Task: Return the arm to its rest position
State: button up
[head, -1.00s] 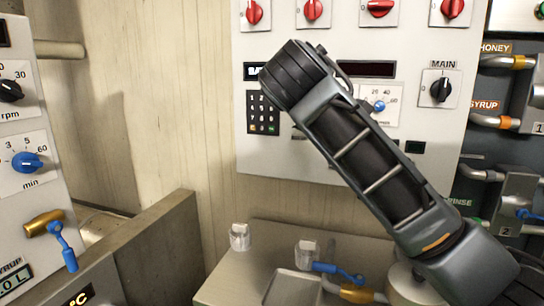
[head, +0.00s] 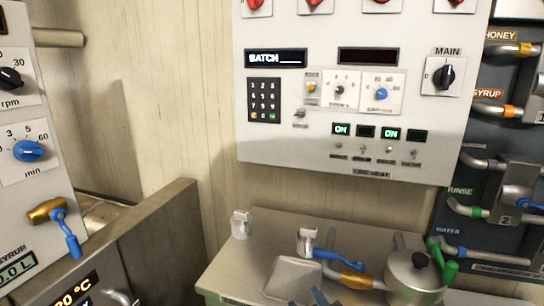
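My gripper is not visible in the head view, and my arm no longer crosses the picture. A small dark and blue shape shows at the bottom edge, and I cannot tell what it is. The control panel (head: 440,125) is now unobstructed. Its display (head: 276,58) reads BATCH, with a keypad (head: 264,100) below it. Two of the small indicators under the dials are lit ON.
A metal counter (head: 235,270) holds a lidded pot (head: 414,277) with green handles and a blue-handled valve (head: 338,258). A metal wall (head: 150,235) stands at the left. Labelled pipes (head: 505,110) line the right side.

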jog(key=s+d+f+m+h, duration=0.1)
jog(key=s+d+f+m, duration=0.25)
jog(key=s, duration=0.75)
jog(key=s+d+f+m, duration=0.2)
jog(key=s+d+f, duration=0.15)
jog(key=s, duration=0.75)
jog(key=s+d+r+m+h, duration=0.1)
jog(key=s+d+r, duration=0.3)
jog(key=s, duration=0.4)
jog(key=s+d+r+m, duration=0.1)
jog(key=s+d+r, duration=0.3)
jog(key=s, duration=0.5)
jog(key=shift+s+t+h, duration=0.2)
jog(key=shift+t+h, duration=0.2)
